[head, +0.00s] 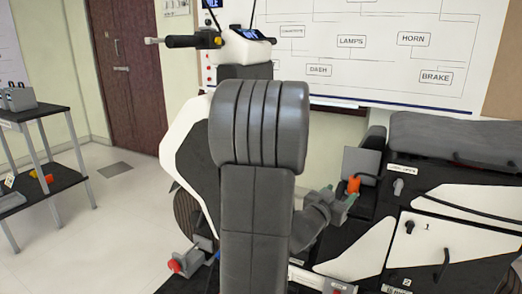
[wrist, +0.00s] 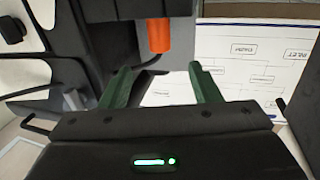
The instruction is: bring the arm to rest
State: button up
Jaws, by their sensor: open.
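My gripper (head: 340,197) is in the head view right of my large grey arm links, close to the chassis rig. In the wrist view my gripper (wrist: 160,85) has its two green fingers spread apart with nothing between them. An orange connector (wrist: 159,35) hangs from a grey box just beyond the fingers, apart from them. The same orange connector (head: 353,185) shows in the head view just above the fingertips. My arm hides the middle of the rig.
The rig (head: 360,250) has white panels, a grey seat (head: 455,140) and a handlebar (head: 185,41). A red-tipped part (head: 175,266) sticks out low on the left. A whiteboard (head: 350,60) is behind. A black shelf cart (head: 40,112) stands left, with clear floor between.

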aim_at(357, 176)
jog(key=b+x, duration=0.1)
jog(key=x, duration=1.2)
jog(key=shift+s+f, duration=0.1)
jog(key=shift+d, duration=0.15)
jog(key=shift+r, duration=0.3)
